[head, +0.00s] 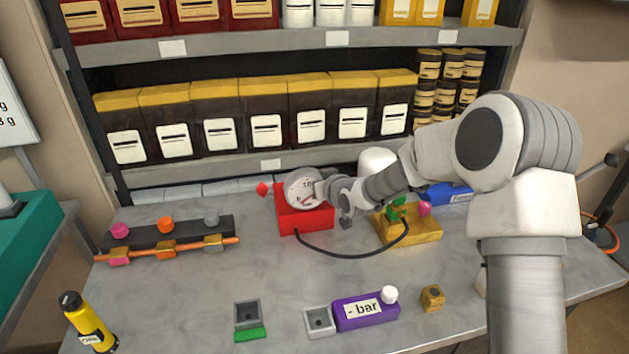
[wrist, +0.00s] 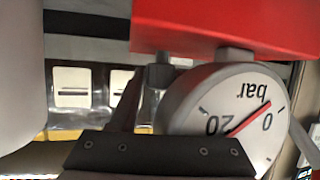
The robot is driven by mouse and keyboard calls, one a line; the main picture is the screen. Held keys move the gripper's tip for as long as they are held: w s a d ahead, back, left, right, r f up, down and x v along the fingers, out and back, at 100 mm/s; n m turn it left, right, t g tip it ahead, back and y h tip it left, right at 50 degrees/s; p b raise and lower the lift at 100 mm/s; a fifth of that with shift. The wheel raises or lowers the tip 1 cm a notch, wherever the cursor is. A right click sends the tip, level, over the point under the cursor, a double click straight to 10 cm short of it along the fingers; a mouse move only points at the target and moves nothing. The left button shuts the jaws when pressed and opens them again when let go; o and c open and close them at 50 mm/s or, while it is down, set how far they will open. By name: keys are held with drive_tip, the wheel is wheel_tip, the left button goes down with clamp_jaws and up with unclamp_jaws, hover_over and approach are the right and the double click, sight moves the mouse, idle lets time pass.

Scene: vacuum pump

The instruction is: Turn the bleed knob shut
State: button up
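A red box-shaped unit (head: 306,218) stands at the middle of the bench with a round dial gauge (head: 300,188) on top. A small red knob-like piece (head: 262,188) shows left of the gauge. No label marks any knob as the bleed knob. My gripper (head: 343,208) is at the right side of the gauge and partly covers it. In the wrist view the gauge (wrist: 222,112) is close and upside down, reading "bar", below the red unit (wrist: 210,25). The dark gripper part covers its lower edge. I cannot tell whether the fingers are open or touch anything.
A black hose (head: 350,256) runs from the red unit to a gold block (head: 425,232) with green and pink knobs. A rail (head: 165,235) with pink, orange and grey knobs lies left. A purple box (head: 367,312) and small trays stand in front. Shelves (head: 215,45) rise behind.

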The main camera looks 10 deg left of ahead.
drive_tip(key=shift+o, duration=1.2)
drive_tip(key=p+v, duration=0.1)
drive_tip(key=v, duration=1.6)
drive_tip(key=shift+s+d+p, duration=0.15)
drive_tip(key=shift+s+p, duration=0.05)
drive_tip(key=shift+p, duration=0.15)
drive_tip(key=s+d+r+m+h+p, duration=0.1)
drive_tip(key=s+d+r+h, duration=0.2)
drive_tip(key=d, duration=0.3)
drive_tip(key=s+d+r+m+g+h+p, duration=0.1)
drive_tip(key=s+d+r+m+h, duration=0.15)
drive_tip(key=d+r, duration=0.2)
drive_tip(key=s+d+r+m+h+p, duration=0.1)
drive_tip(key=s+d+r+h, duration=0.2)
drive_tip(key=d, duration=0.3)
drive_tip(key=s+d+r+m+g+p, duration=0.1)
drive_tip(key=s+d+r+g, duration=0.1)
drive_tip(key=s, duration=0.7)
drive_tip(key=s+d+r+m+g+p, duration=0.1)
drive_tip(key=s+d+r+m+g, duration=0.1)
drive_tip(key=s, duration=0.7)
drive_tip(key=shift+d, duration=0.3)
